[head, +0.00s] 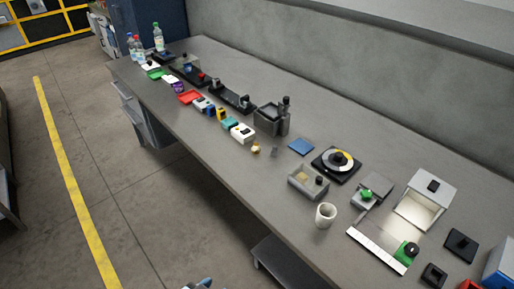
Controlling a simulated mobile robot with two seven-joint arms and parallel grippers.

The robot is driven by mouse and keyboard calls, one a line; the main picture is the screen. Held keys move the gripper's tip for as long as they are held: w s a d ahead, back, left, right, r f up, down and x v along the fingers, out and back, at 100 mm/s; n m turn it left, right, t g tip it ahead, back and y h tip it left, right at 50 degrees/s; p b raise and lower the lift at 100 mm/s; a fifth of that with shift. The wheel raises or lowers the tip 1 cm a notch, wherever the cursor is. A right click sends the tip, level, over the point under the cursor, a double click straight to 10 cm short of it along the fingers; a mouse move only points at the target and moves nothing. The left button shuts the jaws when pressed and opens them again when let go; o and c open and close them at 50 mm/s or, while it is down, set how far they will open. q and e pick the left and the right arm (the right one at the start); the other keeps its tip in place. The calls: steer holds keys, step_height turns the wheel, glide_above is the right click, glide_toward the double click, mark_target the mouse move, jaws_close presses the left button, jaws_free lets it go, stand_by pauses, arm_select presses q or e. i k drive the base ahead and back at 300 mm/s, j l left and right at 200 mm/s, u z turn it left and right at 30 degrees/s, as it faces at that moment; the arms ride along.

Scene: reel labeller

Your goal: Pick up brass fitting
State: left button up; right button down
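A small brass-coloured piece (256,149), which looks like the brass fitting, sits on the grey bench near its front edge. It stands apart from the things around it, just right of a white box. Its exact shape is too small to tell. Neither gripper shows clearly. Only a small blue and grey part of something appears at the bottom edge, and I cannot tell what it is.
The long bench (222,149) runs along a grey wall. Bottles (158,38) stand far left.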

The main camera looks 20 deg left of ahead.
mark_target(256, 149)
steer(key=i+j+u, duration=0.1)
steer(key=j, duration=0.25)
steer(key=i+j+u, duration=0.1)
steer(key=j, duration=0.3)
steer(key=i+j+u, duration=0.15)
steer(key=i+j, duration=0.15)
